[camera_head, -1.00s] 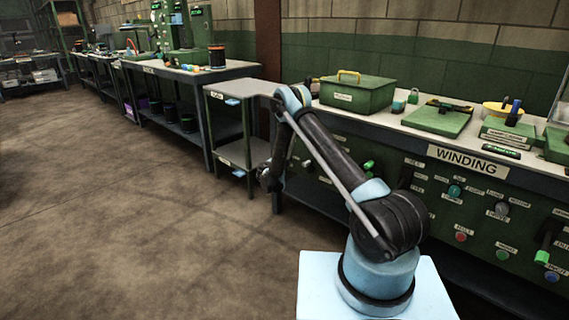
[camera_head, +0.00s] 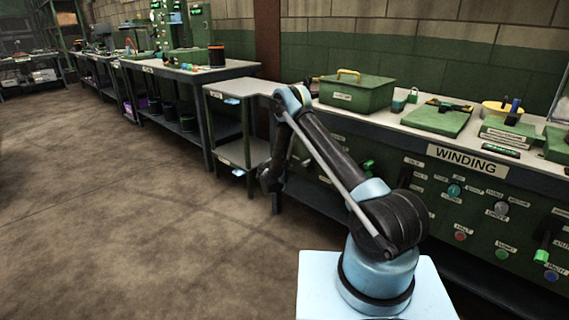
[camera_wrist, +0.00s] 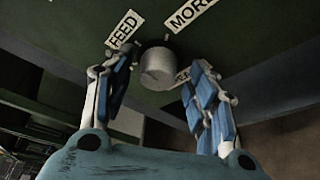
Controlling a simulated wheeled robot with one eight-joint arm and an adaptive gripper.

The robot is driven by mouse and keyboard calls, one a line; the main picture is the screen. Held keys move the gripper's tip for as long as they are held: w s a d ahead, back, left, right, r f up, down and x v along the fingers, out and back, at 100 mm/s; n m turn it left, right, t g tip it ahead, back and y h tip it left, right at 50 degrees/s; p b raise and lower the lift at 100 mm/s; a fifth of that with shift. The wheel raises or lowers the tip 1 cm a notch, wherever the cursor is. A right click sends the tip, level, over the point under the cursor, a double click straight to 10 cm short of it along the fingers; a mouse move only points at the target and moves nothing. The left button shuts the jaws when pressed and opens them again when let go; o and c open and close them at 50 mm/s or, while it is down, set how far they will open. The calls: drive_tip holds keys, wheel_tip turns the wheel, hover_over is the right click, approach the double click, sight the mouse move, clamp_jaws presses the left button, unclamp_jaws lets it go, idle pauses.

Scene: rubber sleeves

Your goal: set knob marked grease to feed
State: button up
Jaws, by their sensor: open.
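A grey round knob (camera_wrist: 158,68) sits on the green panel in the wrist view. A white label reading FEED (camera_wrist: 123,30) is at its upper left, and a label beginning MOR (camera_wrist: 190,14) is at its upper right. Another label is partly hidden behind the right finger. My gripper (camera_wrist: 160,84) is open, with one blue finger on each side of the knob. I cannot tell whether either finger touches it. No label reading grease is legible.
The bench marked WINDING (camera_head: 467,161) carries a green box (camera_head: 356,93) and several tools on top. Its front panel holds other knobs and buttons, including a red button (camera_head: 460,236). A low shelf unit (camera_head: 236,150) stands to the left. The floor (camera_head: 120,220) at left is clear.

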drive_tip(key=v, duration=1.2)
drive_tip(key=shift+f, duration=0.1)
